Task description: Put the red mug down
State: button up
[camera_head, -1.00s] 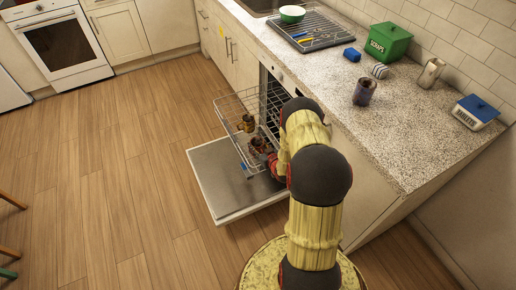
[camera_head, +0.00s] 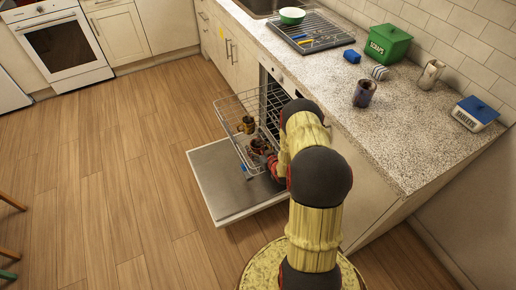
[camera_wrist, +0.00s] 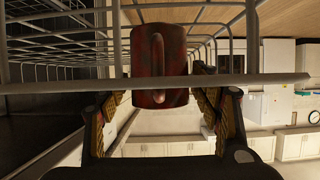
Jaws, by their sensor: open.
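The red mug (camera_wrist: 160,55) is dark red and worn, with its handle facing the wrist camera. In the wrist view it is in the wire rack (camera_wrist: 60,42), beyond and between my fingertips, with a rack wire crossing in front of it. My gripper (camera_wrist: 158,105) is open, with a finger to either side of the mug's near end. I see a gap beside the mug, but cannot tell whether either finger touches it. In the head view my arm reaches down to the pulled-out dishwasher rack (camera_head: 229,106) and hides much of the gripper.
A brown mug (camera_head: 246,124) stands in the rack. The open dishwasher door (camera_head: 222,185) lies below it. The counter (camera_head: 400,130) holds a dark cup (camera_head: 364,93), a green scraps bin (camera_head: 388,42), a blue-lidded tablets box (camera_head: 475,113) and a pale jug (camera_head: 431,73). Its front part is clear.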

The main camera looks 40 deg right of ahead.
jog(key=p+v, duration=0.4)
jog(key=v, duration=0.8)
jog(key=w+r+n+g, duration=0.1)
jog(key=w+r, duration=0.3)
jog(key=r, duration=0.3)
jog(key=w+r+g, duration=0.1)
jog(key=w+r, duration=0.4)
jog(key=r, duration=0.3)
jog(key=a+r+g, duration=0.1)
jog(key=a+r, duration=0.4)
jog(key=r, duration=0.4)
jog(key=a+r+g, duration=0.1)
jog(key=a+r, duration=0.3)
jog(key=r, duration=0.5)
jog(key=s+a+r+g, duration=0.1)
jog(key=s+a+r, duration=0.9)
jog(key=a, duration=0.1)
jog(key=s+a+r+g+y, duration=0.1)
jog(key=s+a+r, duration=0.1)
jog(key=s+a, duration=0.3)
jog(key=s+a+r+n+g+y, duration=0.1)
jog(key=s+a, duration=0.5)
jog(key=s, duration=0.8)
jog(key=shift+a+r+n+y, duration=0.35)
jog(key=shift+r+y, duration=0.25)
jog(key=shift+r, duration=0.3)
jog(key=shift+c, duration=0.3)
